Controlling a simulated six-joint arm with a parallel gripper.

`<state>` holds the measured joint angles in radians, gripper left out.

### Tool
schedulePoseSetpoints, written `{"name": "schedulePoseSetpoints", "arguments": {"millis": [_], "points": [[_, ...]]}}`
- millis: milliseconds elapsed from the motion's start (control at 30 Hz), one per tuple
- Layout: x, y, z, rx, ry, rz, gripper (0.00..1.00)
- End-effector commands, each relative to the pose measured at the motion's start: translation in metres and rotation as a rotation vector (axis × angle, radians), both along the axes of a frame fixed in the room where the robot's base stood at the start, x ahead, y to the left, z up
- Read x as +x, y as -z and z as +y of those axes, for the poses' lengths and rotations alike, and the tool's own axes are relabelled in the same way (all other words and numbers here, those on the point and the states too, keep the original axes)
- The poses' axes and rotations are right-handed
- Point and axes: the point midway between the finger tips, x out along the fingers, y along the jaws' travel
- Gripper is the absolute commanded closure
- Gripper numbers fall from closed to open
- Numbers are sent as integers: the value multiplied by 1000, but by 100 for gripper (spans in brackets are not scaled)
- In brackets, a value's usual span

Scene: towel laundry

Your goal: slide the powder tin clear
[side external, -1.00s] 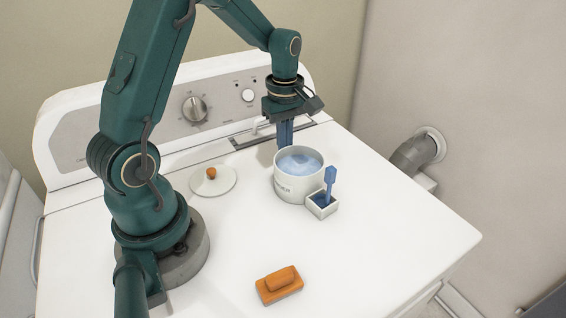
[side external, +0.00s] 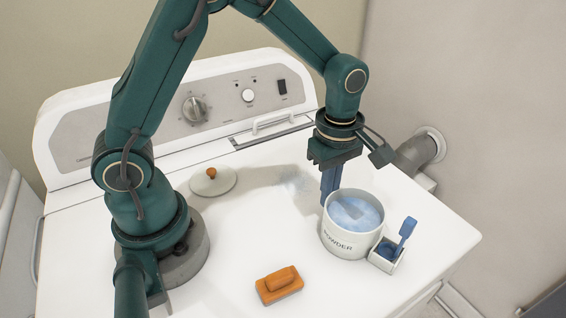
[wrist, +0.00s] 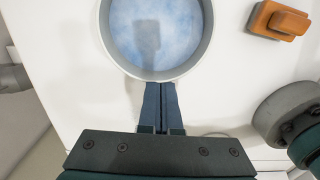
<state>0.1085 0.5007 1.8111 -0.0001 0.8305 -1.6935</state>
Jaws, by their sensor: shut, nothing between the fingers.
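The powder tin (side external: 349,243) is a white round tin lettered POWDER, open and filled with pale blue powder. It stands upright toward the right front of the washer top. It also shows in the wrist view (wrist: 105,42). My gripper (side external: 328,196) is shut and empty, with its blue fingers pointing down at the tin's back left side. In the wrist view the fingertips (wrist: 159,84) meet the tin's rim edge; whether they touch the wall I cannot tell. A small white box (side external: 384,257) with a blue scoop (side external: 404,236) sits against the tin's right side.
A white lid with an orange knob (side external: 212,180) lies at the back left. A faint bluish smudge (side external: 296,182) marks the bare top behind the tin. The right edge is near.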

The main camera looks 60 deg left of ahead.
Motion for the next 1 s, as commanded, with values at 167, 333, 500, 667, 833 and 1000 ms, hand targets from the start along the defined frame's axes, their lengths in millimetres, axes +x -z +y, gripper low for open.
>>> {"name": "schedulePoseSetpoints", "arguments": {"millis": [167, 333, 500, 667, 833, 1000], "points": [[0, 0, 1, 0, 0, 0, 100], [0, 0, 11, 0, -5, -1, 100], [0, 0, 41, 0, -10, -1, 100], [2, -38, 40, 0, 0, -11, 100], [1, -72, 40, 0, 0, -8, 100], [0, -92, 40, 0, 0, -4, 100]]}}
